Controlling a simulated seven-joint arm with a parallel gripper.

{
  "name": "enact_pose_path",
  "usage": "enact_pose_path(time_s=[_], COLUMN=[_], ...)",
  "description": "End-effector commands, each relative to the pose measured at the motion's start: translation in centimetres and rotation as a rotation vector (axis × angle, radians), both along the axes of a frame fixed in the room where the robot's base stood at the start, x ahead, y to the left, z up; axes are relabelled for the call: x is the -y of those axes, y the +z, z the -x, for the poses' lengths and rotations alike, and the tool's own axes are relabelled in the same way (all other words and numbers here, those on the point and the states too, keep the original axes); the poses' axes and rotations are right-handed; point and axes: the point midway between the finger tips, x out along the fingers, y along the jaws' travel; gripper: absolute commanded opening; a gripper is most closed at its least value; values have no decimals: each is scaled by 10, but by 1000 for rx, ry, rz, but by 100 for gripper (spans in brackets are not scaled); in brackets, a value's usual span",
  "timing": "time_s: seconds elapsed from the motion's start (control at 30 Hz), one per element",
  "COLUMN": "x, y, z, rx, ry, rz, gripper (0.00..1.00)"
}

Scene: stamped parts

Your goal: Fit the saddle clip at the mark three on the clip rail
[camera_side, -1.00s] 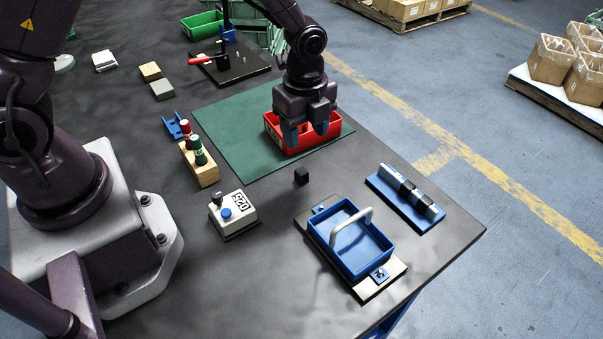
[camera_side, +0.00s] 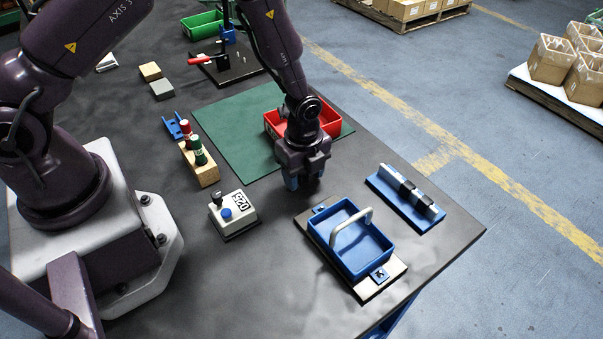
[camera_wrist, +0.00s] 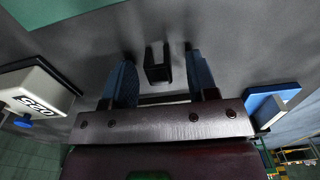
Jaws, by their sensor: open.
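The saddle clip is a small black U-shaped piece (camera_wrist: 157,64) standing on the dark table in the wrist view. It sits between the two blue fingers of my open gripper (camera_wrist: 158,50), with a gap on each side. In the side view my gripper (camera_side: 305,181) points down low over the table and hides the clip. The clip rail (camera_side: 405,198), a pale bar with black pieces on it along a blue base, lies to the right near the table edge. The mark three cannot be made out.
A blue tray with a pale handle (camera_side: 350,262) stands in front of the rail. A grey box with a blue button (camera_side: 234,216) is left of my gripper. A red bin (camera_side: 330,118) on the green mat (camera_side: 232,130) is just behind.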

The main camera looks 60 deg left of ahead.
Motion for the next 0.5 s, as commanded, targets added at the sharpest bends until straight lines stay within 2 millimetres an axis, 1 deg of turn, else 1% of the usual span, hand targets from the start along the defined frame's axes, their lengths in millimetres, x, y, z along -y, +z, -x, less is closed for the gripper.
enact_pose_path(time_s=[0.1,0.17,0.2,0.27,0.3,0.33,0.5], x=[0,0,0,0,0,0,0], y=[0,0,0,0,0,0,1], z=[0,0,0,0,0,0,0], rx=[0,0,0,0,0,0,0], ry=[0,0,0,0,0,0,1], rz=[0,0,0,0,0,0,0], gripper=[53,39,30,16,7,0,0])
